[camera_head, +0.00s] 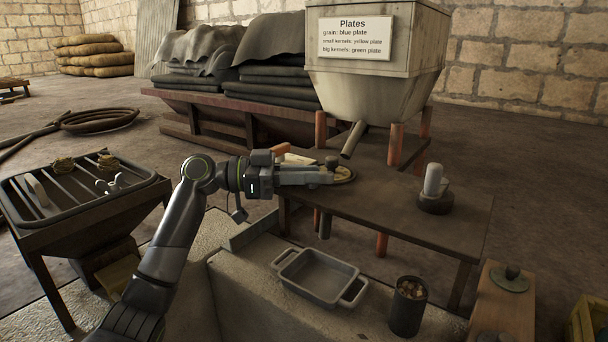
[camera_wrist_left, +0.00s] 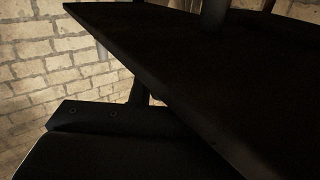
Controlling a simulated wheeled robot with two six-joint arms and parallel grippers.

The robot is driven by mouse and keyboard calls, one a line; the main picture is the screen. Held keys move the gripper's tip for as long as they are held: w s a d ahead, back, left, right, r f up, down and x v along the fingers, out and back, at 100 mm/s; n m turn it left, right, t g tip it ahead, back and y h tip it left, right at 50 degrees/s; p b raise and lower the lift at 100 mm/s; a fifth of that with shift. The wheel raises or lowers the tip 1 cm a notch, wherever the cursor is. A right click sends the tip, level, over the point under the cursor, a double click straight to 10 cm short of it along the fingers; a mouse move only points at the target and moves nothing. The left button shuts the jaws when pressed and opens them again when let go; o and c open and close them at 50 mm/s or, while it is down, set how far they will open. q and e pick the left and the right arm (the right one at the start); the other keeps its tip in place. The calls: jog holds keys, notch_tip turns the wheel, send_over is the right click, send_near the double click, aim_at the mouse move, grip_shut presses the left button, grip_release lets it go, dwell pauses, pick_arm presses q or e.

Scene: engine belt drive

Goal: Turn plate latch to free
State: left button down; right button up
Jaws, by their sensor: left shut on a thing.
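My left gripper (camera_head: 322,176) reaches in from the left over the wooden table under the hopper. It is shut at a small dark knob (camera_head: 332,162), which appears to be the plate latch. A round, brass-coloured plate (camera_head: 345,175) lies just beyond the fingertips, partly hidden by them. The latch's exact angle cannot be made out. The left wrist view is mostly dark and shows no clear fingers or latch. My right gripper is not in view.
The hopper (camera_head: 362,80) with its sign (camera_head: 350,38) and slanted spout (camera_head: 353,138) stands behind the gripper. A white cylinder on a dark base (camera_head: 435,201) stands on the table's (camera_head: 400,212) right side. A grey tray (camera_head: 318,279) and a can (camera_head: 407,312) are in front.

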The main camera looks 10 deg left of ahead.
pick_arm(q)
jog(key=c, duration=1.4)
grip_release()
jog(key=v, duration=1.2)
jog(key=shift+b, duration=0.35)
jog(key=shift+o, duration=0.4)
